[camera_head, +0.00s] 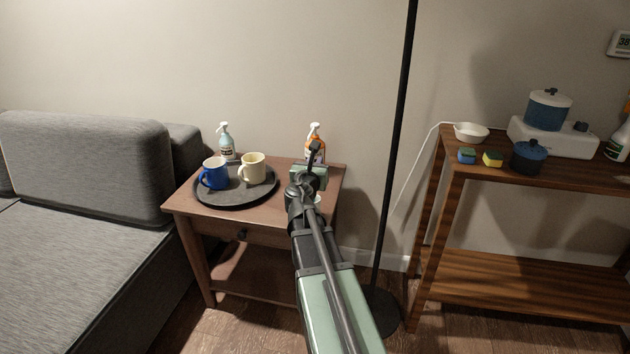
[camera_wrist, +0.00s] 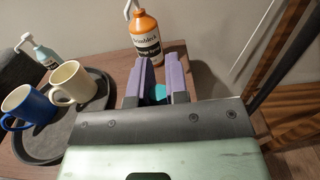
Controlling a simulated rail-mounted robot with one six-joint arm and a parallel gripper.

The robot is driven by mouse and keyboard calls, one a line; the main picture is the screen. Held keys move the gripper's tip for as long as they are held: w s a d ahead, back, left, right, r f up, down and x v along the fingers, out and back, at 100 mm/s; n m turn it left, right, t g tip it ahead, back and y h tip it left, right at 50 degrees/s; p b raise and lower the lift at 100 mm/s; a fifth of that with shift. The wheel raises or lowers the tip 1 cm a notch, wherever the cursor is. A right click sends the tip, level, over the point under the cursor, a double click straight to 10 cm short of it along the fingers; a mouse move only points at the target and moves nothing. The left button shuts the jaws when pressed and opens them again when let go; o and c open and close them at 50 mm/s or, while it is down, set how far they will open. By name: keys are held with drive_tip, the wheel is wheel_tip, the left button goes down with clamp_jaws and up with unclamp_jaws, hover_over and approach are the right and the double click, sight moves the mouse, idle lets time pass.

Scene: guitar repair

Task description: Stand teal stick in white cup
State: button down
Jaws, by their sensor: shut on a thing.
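My gripper (camera_wrist: 160,72) has two purple fingers, shut on the teal stick (camera_wrist: 160,92). Only a short teal piece shows low between the fingers in the wrist view; its length and tilt are hidden. In the head view my arm hides the fingers and the stick. A cream-white cup (camera_head: 252,169) with a handle stands upright on the dark round tray (camera_head: 236,201). It also shows in the wrist view (camera_wrist: 72,82), left of my gripper and apart from it. No other white cup is clear in view.
A blue mug (camera_head: 214,173) stands left of the cream cup on the tray. A black pole (camera_head: 393,150) rises right of the table.

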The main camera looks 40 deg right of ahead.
drive_tip(key=shift+f, duration=0.9)
drive_tip(key=c, duration=1.1)
unclamp_jaws()
drive_tip(key=shift+r, duration=0.1)
